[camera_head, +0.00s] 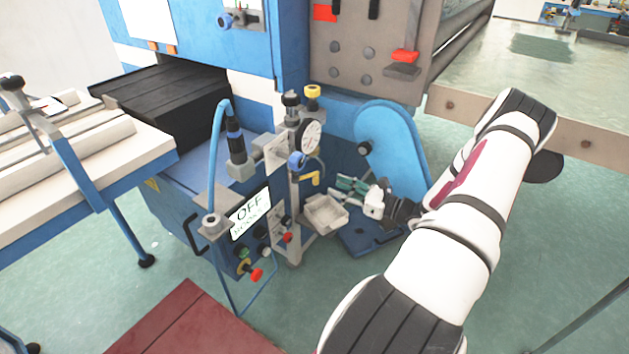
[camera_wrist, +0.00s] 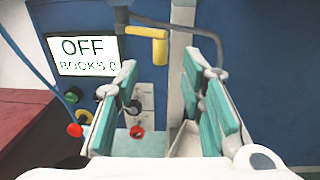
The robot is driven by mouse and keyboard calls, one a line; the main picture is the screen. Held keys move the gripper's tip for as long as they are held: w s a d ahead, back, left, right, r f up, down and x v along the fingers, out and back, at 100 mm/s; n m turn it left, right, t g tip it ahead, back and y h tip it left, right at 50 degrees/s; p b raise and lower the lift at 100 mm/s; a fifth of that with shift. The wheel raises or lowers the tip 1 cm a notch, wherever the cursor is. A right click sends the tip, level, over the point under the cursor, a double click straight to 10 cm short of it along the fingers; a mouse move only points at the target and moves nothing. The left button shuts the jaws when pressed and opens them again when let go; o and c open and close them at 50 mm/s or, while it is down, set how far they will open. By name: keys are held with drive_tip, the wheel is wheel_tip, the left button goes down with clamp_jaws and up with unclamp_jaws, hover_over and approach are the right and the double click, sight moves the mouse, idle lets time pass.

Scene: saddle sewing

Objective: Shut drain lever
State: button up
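A yellow L-shaped handle (camera_head: 311,179), which looks like the drain lever, sits on the front of the blue machine below a pressure gauge. In the wrist view this yellow lever (camera_wrist: 150,36) has a horizontal bar with one end bent down. My gripper (camera_head: 345,184) is right of the lever, over the small grey tray. In the wrist view the teal fingers of my gripper (camera_wrist: 160,75) are wide apart with nothing between them. The lever is beyond the fingertips, toward the top of that view, and apart from them.
A grey tray (camera_head: 325,214) is below my gripper. A grey pipe (camera_wrist: 205,45) curves beside the lever. An OFF display (camera_head: 250,213) and several knobs, including a red one (camera_head: 256,274), are left. A blue guard (camera_head: 392,140) stands close on the right.

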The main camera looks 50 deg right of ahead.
sight(316, 184)
drive_tip(key=b+x, duration=0.1)
drive_tip(key=x, duration=0.7)
drive_tip(key=shift+w, duration=0.2)
clamp_jaws()
